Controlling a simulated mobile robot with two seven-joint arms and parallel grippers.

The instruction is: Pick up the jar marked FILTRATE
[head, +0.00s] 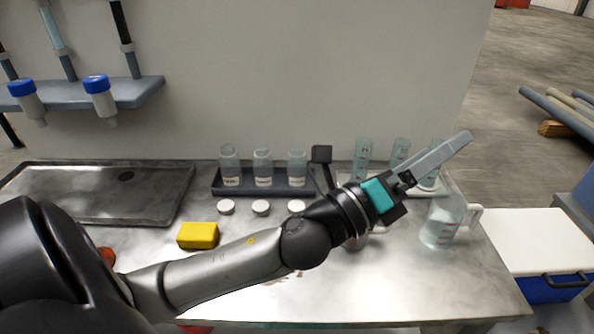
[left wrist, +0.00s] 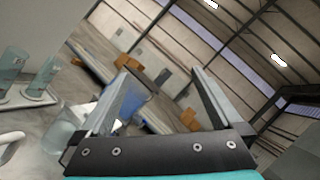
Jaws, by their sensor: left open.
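Three clear labelled jars stand upright in a dark rack on the bench: a left jar (head: 229,165), a middle jar (head: 263,167) and a right jar (head: 297,167). Their labels are too small to read, so I cannot tell which is marked FILTRATE. My left gripper (head: 452,150) is open and empty, well to the right of the rack (head: 264,190), above the glass pitcher (head: 438,226). It points up and right, away from the jars. In the left wrist view the open fingers (left wrist: 160,80) show with nothing between them. My right gripper is not in view.
Three white lids (head: 261,207) lie before the rack, with a yellow sponge (head: 198,235) to their left. Graduated cylinders (head: 362,160) stand behind my left wrist. A metal tray (head: 150,185) is at the left. A white-lidded blue cooler (head: 540,240) is beyond the bench's right edge.

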